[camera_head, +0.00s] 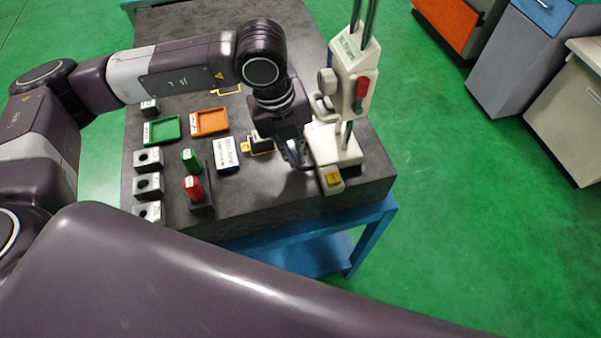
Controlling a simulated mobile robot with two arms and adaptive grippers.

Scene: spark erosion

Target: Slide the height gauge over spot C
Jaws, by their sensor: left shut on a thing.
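The height gauge (355,75) is a cream instrument with two metal columns and a red lever. It stands upright near the right edge of the dark table, on a white base (338,148). My left gripper (300,160) points down at the left side of this base and is shut on the height gauge; the exact contact is partly hidden. Yellow-outlined spots show on the table, one (262,150) partly behind my left gripper and another (229,89) further back. Their letters are too small to read, so I cannot tell which is spot C. My right gripper is not in view.
The dark table (270,195) holds a green tray (162,131), an orange tray (210,122), a blue-and-white box (227,154), red and green handled pieces (194,187) and several grey blocks (148,185) at left. A yellow-topped block (332,179) is at the gauge's front.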

